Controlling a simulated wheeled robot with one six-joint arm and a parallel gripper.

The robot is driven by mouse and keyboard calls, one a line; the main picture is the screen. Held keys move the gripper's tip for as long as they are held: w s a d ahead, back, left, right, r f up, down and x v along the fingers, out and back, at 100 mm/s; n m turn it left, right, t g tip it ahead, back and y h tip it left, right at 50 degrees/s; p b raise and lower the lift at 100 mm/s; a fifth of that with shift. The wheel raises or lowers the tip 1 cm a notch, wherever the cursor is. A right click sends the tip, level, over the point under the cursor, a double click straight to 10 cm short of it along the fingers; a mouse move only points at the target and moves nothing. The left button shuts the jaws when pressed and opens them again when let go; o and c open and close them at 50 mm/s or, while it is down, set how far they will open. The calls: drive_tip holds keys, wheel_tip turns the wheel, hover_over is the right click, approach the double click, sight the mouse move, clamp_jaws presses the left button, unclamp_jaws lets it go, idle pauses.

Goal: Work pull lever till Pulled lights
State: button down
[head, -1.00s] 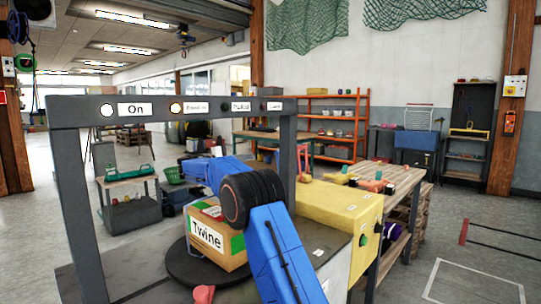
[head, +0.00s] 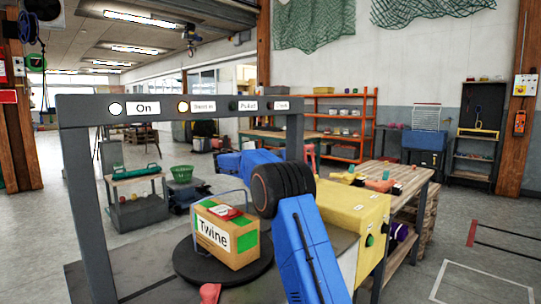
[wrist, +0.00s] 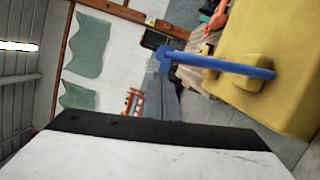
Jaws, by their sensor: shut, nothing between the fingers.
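In the wrist view a blue rod (wrist: 220,66) with a rounded end sticks out from a yellow housing (wrist: 282,75); it looks like the pull lever. The yellow housing (head: 352,215) also shows in the head view, but the rod is hidden there. My gripper (wrist: 150,140) shows as a close white and black shape along the bottom of the wrist view, shut and apart from the rod. In the head view my arm hides it. On the sign bar, the On lamp (head: 116,108) and the second lamp (head: 183,107) are lit; the Pulled lamp (head: 233,105) is dark.
A Twine box (head: 226,236) sits on a black turntable (head: 195,268) under the grey frame (head: 75,200), left of my arm. A wooden workbench (head: 405,178) stands behind the yellow housing.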

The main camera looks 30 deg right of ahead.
drive_tip(key=shift+s+d+r, duration=0.15)
drive_tip(key=shift+s, duration=0.35)
drive_tip(key=shift+s+d+r+m, duration=0.15)
drive_tip(key=shift+s+m, duration=0.1)
drive_tip(key=shift+s, duration=0.1)
drive_tip(key=shift+s+d+r+m, duration=0.1)
drive_tip(key=shift+s+m, duration=0.15)
drive_tip(key=shift+s, duration=0.1)
drive_tip(key=s+d+m+y, duration=0.1)
drive_tip(key=s+d+m, duration=0.2)
drive_tip(key=s, duration=0.7)
drive_tip(key=shift+d+f+m+y, duration=0.3)
drive_tip(key=shift+d+f+m, duration=0.1)
drive_tip(key=shift+m, duration=0.6)
drive_tip(key=shift+s, duration=0.1)
drive_tip(key=shift+a+r, duration=0.1)
